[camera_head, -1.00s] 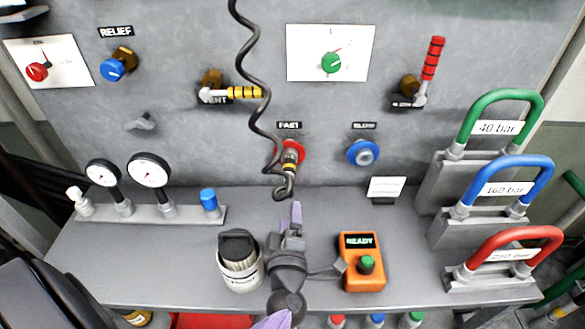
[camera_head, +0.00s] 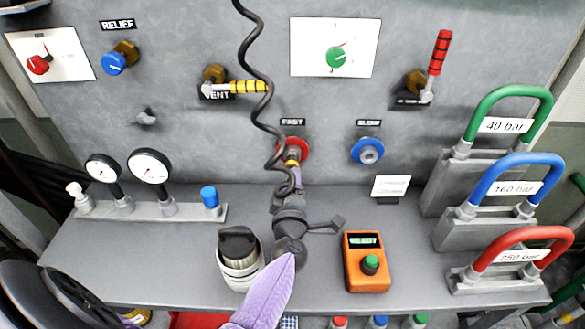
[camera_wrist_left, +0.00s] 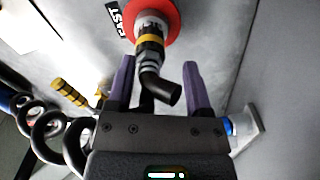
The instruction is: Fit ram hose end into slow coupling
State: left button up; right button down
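The ram hose end (camera_head: 292,164), a metal fitting with a yellow band and a dark elbow, sits in the red fast coupling (camera_head: 304,148). Both also show in the left wrist view: the hose end (camera_wrist_left: 150,55) and the red coupling (camera_wrist_left: 170,18). The blue slow coupling (camera_head: 367,151) is to the right with its mouth empty. My right gripper is not in view.
The coiled black hose (camera_head: 259,70) hangs down in front of the panel. A silver can with a black top (camera_head: 239,262) stands beside my arm. An orange box (camera_head: 367,272) is on the right. Gauges (camera_head: 149,167) stand at left, coloured hoops (camera_head: 520,240) at right.

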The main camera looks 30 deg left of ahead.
pick_arm(q)
grip_shut()
jog(key=p+v, duration=0.1)
jog(key=v, duration=0.2)
jog(key=shift+s+d, duration=0.15)
jog(key=shift+s, duration=0.15)
dwell(0.4)
jog(key=shift+p+v, duration=0.7)
jog(key=shift+v, duration=1.3)
